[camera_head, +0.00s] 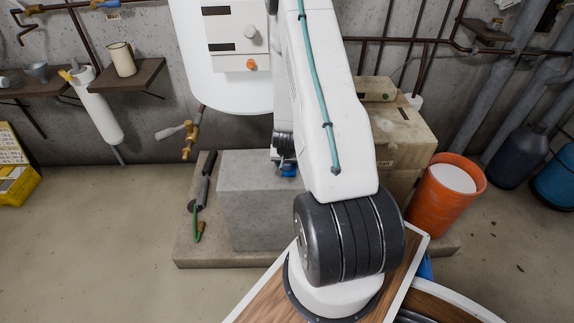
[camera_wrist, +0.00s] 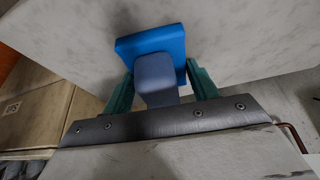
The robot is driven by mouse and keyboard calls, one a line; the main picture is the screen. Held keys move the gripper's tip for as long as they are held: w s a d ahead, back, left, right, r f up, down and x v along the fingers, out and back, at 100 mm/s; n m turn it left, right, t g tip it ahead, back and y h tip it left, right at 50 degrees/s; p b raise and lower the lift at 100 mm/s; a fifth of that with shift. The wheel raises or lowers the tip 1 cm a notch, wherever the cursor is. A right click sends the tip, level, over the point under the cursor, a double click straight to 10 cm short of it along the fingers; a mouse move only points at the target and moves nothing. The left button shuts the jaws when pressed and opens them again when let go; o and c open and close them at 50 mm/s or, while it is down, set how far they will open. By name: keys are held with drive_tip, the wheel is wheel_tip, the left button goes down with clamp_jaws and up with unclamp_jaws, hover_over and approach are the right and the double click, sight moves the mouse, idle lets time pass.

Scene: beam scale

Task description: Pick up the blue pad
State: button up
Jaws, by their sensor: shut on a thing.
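The blue pad (camera_wrist: 150,43) has a flat bright blue plate and a grey-blue block-shaped grip. It fills the upper middle of the wrist view. My gripper (camera_wrist: 158,82) has green fingers on both sides of the grip and is shut on it. The rest is hidden by my arm. I cannot tell whether the pad touches the block.
The grey concrete block (camera_head: 250,215) stands on a low slab (camera_head: 195,250). A beige box (camera_head: 405,135) and an orange bucket (camera_head: 445,195) stand to its right. A small tool with a green end (camera_head: 199,230) lies at left on the slab.

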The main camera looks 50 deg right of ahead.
drive_tip(key=shift+r, duration=0.1)
drive_tip(key=shift+r, duration=0.5)
drive_tip(key=shift+s+r, duration=0.3)
drive_tip(key=shift+r, duration=0.35)
drive_tip(key=shift+s+r, duration=0.25)
drive_tip(key=shift+r, duration=0.35)
drive_tip(key=s, duration=0.5)
drive_tip(key=s+r, duration=0.1)
drive_tip(key=s, duration=0.4)
drive_tip(key=s+d, duration=0.1)
drive_tip(key=s, duration=0.4)
drive_tip(key=shift+d+r, duration=0.1)
drive_tip(key=shift+r, duration=0.05)
drive_tip(key=shift+w, duration=0.1)
